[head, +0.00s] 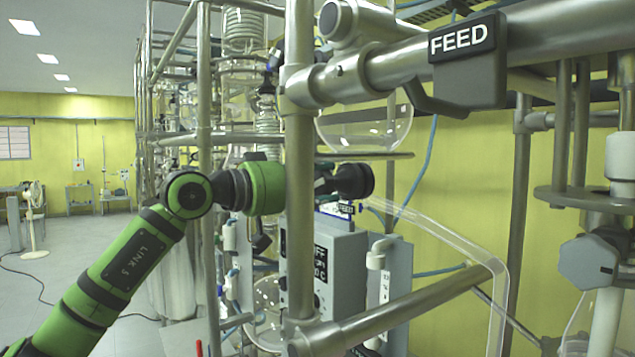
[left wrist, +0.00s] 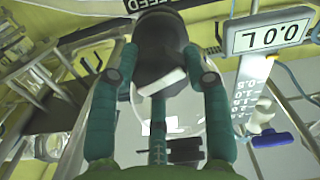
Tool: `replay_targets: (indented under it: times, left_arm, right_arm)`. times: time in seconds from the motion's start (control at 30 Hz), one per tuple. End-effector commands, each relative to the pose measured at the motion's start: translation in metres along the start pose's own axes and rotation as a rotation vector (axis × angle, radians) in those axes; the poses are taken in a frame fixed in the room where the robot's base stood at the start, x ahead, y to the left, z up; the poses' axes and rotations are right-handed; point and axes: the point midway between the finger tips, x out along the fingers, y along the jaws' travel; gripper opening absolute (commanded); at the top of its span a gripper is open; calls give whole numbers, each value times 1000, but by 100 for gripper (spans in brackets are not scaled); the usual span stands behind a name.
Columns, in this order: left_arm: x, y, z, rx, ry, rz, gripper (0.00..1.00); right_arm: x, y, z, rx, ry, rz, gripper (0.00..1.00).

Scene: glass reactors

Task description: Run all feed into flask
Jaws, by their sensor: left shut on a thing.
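My left gripper (head: 338,182) reaches from the left behind a steel post, which hides part of it. It is shut on a dark round knob-like piece (head: 358,180). In the left wrist view, teal fingers (left wrist: 160,75) close around this dark cylinder (left wrist: 160,45), which has a pale part below it. A rounded clear glass vessel (head: 365,130) hangs above the gripper. My right gripper is not in view.
A large FEED sign (head: 462,42) hangs on the thick steel pipe. Steel posts and a lower rail (head: 410,305) crowd the arm. A grey control box (head: 335,265) stands below. The left wrist view shows a 0.0 L display (left wrist: 270,33) and a blue-handled valve (left wrist: 272,138).

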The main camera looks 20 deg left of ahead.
Motion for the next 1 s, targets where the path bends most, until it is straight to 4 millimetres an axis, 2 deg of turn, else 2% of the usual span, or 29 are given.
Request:
replay_targets:
  times: [0.67, 0.7, 0.73, 1.0]
  left_arm:
    - [0, 0, -1, 57, 3, -1, 15]
    - [0, 0, -1, 57, 3, -1, 64]
    - [0, 0, -1, 57, 3, -1, 72]
    - [0, 0, 0, 56, 1, -1, 72]
  right_arm:
    - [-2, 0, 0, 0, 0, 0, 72]
    - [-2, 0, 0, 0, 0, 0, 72]
    - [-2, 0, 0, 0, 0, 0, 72]
    - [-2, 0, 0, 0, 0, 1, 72]
